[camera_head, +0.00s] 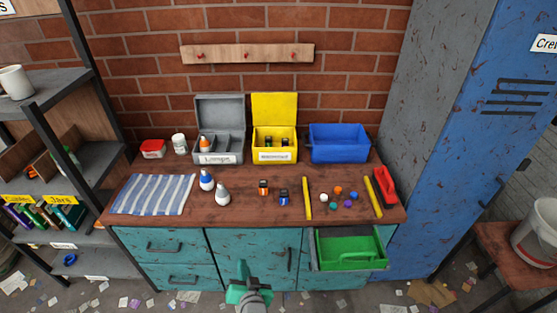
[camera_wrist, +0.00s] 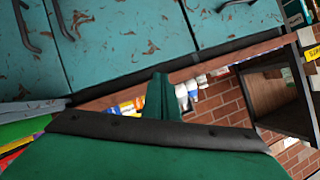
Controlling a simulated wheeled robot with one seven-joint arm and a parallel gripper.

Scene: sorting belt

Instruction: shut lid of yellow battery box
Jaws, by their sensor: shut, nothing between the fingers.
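The yellow battery box (camera_head: 288,148) stands at the back of the workbench, between a grey box and a blue bin. Its lid (camera_head: 275,108) is open and stands upright at the back. Several small dark and coloured items show inside, and a white label is on its front. My gripper (camera_head: 242,269) is shut and empty, low in front of the bench cabinet and well apart from the box. In the wrist view its green fingers (camera_wrist: 161,90) are together. I cannot make out the box clearly in that view.
The grey box (camera_head: 219,156) with open lid stands left of the yellow one, the blue bin (camera_head: 340,145) right. An open drawer with a green tray (camera_head: 350,252) juts out at right.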

